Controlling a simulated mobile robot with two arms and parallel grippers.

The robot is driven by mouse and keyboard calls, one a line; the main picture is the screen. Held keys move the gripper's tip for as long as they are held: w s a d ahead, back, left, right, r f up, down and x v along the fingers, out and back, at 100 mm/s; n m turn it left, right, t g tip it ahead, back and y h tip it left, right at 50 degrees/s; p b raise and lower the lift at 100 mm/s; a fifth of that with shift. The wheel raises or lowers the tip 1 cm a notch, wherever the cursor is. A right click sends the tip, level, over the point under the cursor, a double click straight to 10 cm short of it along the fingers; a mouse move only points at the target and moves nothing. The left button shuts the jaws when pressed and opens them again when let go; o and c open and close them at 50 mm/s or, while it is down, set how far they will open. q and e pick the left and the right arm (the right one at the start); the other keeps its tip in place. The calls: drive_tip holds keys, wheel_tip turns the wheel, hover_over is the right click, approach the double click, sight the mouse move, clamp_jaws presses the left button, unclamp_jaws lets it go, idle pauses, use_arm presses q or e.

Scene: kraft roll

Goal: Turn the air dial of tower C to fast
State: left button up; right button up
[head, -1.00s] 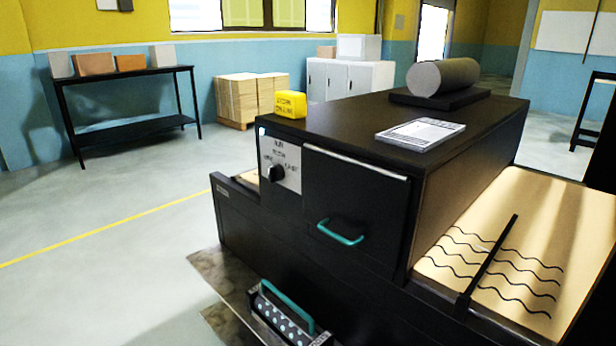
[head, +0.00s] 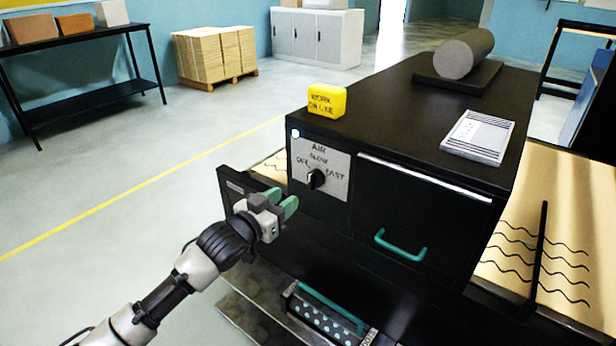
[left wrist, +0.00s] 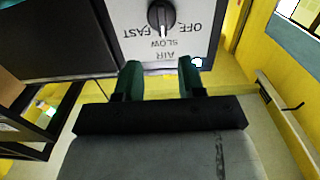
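The air dial (head: 316,180) is a black knob on a white panel (head: 335,164) at the front left of the black machine. The panel reads AIR, SLOW, OFF and FAST. The dial also shows upside down in the left wrist view (left wrist: 161,14), where its white mark points toward SLOW. My left gripper (head: 284,203), with green fingers, is just left of and below the dial in the head view. In the left wrist view (left wrist: 160,78) its fingers are apart and empty, facing the panel, with the dial beyond the tips. My right gripper is not in view.
A yellow block (head: 327,101), a paper pad (head: 478,137) and a grey roll (head: 464,53) are on the machine top. A drawer with a green handle (head: 400,246) is right of the panel. A spotted roller (head: 325,318) sits low in front.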

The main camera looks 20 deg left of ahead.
sight(309, 180)
use_arm(q)
drive_tip(key=p+x, duration=0.2)
drive_tip(key=x, duration=0.6)
drive_tip(key=shift+w+f, duration=0.15)
drive_tip(key=shift+w, duration=0.65)
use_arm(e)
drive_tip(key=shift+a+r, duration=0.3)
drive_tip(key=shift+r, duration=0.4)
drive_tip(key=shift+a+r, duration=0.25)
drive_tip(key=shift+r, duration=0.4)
use_arm(q)
drive_tip(key=c, duration=0.7)
clamp_jaws()
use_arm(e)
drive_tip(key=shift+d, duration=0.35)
